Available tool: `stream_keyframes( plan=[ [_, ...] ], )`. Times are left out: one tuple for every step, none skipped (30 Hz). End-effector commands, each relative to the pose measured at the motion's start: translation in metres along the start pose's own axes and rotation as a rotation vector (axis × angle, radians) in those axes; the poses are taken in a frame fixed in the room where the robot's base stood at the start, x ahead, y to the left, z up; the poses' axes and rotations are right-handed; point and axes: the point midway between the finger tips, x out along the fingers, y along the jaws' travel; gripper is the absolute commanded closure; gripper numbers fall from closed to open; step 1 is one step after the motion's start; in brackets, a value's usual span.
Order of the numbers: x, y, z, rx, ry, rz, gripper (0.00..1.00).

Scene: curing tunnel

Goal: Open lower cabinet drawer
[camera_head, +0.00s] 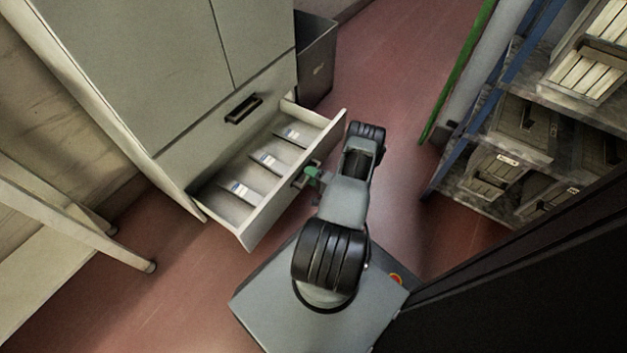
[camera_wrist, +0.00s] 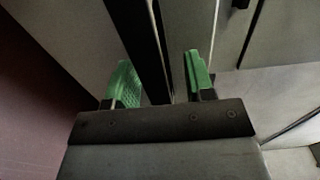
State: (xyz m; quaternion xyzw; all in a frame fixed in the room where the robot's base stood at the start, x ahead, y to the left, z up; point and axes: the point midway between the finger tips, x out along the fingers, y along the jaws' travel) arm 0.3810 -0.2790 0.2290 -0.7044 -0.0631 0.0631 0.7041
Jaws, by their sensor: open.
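The lower cabinet drawer (camera_head: 289,187) is pulled out from the grey cabinet (camera_head: 165,75) in the head view. Its inside shows dividers and several small pale packets. Its dark handle (camera_head: 304,174) is on the front panel, partly hidden by my gripper (camera_head: 313,172). In the wrist view my gripper (camera_wrist: 160,82) has its two green fingers apart, one on each side of the dark handle bar (camera_wrist: 146,45). I cannot tell whether either finger touches it. A closed drawer front with its own dark handle (camera_head: 243,108) is above the open drawer.
A dark bin (camera_head: 317,60) stands beside the cabinet at the back. A shelf rack with crates (camera_head: 525,125) is on the right. A pale wooden table or bench (camera_head: 75,225) is at the left. Red floor (camera_head: 390,60) is clear between cabinet and rack.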

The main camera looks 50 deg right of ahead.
Motion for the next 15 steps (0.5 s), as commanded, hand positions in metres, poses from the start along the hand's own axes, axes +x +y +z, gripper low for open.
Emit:
stream_keyframes(
  plan=[
    [0.000, -0.010, -0.001, -0.001, 0.000, -0.001, 0.51],
    [0.000, -0.014, -0.001, -0.001, 0.001, -0.001, 0.51],
    [0.000, -0.022, -0.001, -0.001, 0.001, 0.000, 0.51],
    [0.000, -0.028, -0.001, -0.001, 0.001, 0.000, 0.51],
    [0.000, -0.035, -0.001, -0.001, 0.002, -0.001, 0.51],
    [-0.005, -0.042, 0.003, 0.001, 0.003, -0.002, 0.39],
    [-0.008, -0.048, 0.006, 0.002, 0.003, -0.003, 0.27],
    [-0.011, -0.054, 0.010, 0.002, 0.002, -0.005, 0.19],
    [-0.016, -0.063, 0.015, 0.002, 0.000, -0.006, 0.19],
    [-0.019, -0.070, 0.020, 0.003, -0.002, -0.006, 0.19],
    [-0.022, -0.076, 0.023, 0.002, -0.003, -0.006, 0.19],
    [-0.026, -0.085, 0.029, 0.003, -0.005, -0.006, 0.18],
    [-0.029, -0.091, 0.033, 0.003, -0.007, -0.006, 0.19],
    [-0.032, -0.097, 0.036, 0.001, -0.007, -0.006, 0.19],
    [-0.038, -0.102, 0.042, 0.004, -0.006, -0.006, 0.19]
  ],
)
